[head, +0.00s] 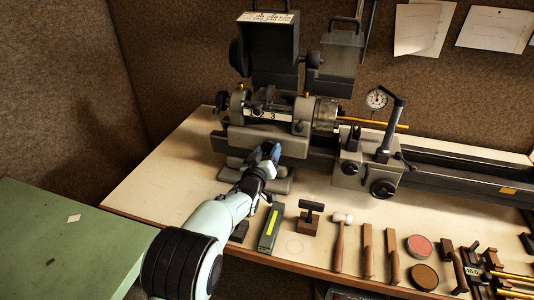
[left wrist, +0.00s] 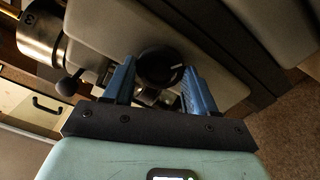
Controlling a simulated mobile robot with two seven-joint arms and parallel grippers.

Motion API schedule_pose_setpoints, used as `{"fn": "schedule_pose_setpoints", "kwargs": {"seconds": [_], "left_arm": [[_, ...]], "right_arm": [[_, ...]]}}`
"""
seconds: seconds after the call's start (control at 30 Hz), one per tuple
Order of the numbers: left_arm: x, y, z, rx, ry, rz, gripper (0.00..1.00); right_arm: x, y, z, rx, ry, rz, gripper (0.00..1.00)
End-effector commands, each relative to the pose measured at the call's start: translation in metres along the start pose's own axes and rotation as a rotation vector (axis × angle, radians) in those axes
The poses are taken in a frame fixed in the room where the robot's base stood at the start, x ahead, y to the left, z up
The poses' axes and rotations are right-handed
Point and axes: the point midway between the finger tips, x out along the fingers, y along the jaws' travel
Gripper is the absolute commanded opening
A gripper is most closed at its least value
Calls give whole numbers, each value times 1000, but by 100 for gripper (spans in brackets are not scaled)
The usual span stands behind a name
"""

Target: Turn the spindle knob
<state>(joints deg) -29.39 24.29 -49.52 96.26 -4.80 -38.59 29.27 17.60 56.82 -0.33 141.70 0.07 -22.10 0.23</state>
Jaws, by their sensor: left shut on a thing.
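The spindle knob (left wrist: 160,64) is round and black with a short white mark on its face. It shows in the left wrist view between my left gripper's two blue fingers. My left gripper (head: 266,152) is at the front of the lathe's headstock (head: 240,140) and is shut on the knob. In the head view the fingers hide the knob. The left wrist view shows the same gripper (left wrist: 160,80) with a finger on each side of the knob. My right gripper is in neither view.
The lathe carriage (head: 350,170) with its dial gauge (head: 376,98) stands to the right. A green block with a yellow stripe (head: 270,228), a mallet (head: 340,240) and several other tools lie along the bench's front. A green table (head: 60,250) is at left.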

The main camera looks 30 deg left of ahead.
Motion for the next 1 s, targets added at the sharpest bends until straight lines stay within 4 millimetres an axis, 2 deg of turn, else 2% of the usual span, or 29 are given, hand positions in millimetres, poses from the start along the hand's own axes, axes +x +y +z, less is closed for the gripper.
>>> {"fn": "schedule_pose_setpoints", "kwargs": {"seconds": [0.43,1.0], "left_arm": [[0,0,1,335,1,0,26],[0,1,0,825,1,0,26]], "right_arm": [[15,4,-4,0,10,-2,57],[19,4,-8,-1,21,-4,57]]}}
